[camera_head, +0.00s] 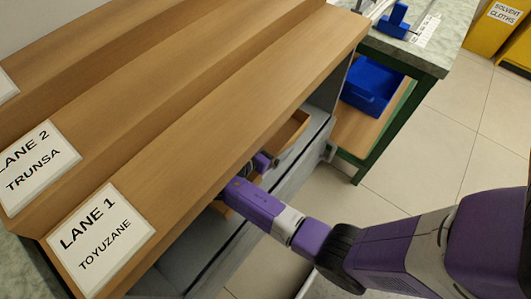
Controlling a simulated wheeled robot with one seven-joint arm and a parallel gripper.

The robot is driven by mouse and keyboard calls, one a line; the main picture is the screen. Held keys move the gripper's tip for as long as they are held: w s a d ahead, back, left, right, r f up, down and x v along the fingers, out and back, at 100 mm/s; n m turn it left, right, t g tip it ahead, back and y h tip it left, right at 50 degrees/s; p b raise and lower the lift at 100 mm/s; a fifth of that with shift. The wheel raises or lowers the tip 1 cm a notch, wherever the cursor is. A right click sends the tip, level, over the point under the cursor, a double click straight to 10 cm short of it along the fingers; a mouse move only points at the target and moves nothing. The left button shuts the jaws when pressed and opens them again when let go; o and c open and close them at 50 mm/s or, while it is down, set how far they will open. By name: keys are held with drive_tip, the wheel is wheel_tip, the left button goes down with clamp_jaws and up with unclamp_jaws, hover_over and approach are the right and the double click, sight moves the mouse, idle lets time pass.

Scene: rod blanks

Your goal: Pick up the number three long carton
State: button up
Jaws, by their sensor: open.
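I cannot make out a number on any carton in this view. A tan, box-like piece (289,133) shows below the front edge of the wooden shelf, and I cannot tell whether it is a long carton. My gripper (258,166) is beneath that edge, just left of the tan piece. The shelf hides most of the jaws and whatever lies between them. My purple and white arm reaches in from the right.
The stepped wooden shelf (215,125) carries a LANE 1 TOYUZANE sign (101,240) and a LANE 2 TRUNSA sign (38,168). A green-framed bench with a blue bin (371,87) stands at the upper right. Tiled floor (430,135) is open beside it.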

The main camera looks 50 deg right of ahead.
drive_tip(key=c, duration=1.5)
drive_tip(key=shift+o, duration=0.2)
drive_tip(key=shift+r, duration=0.1)
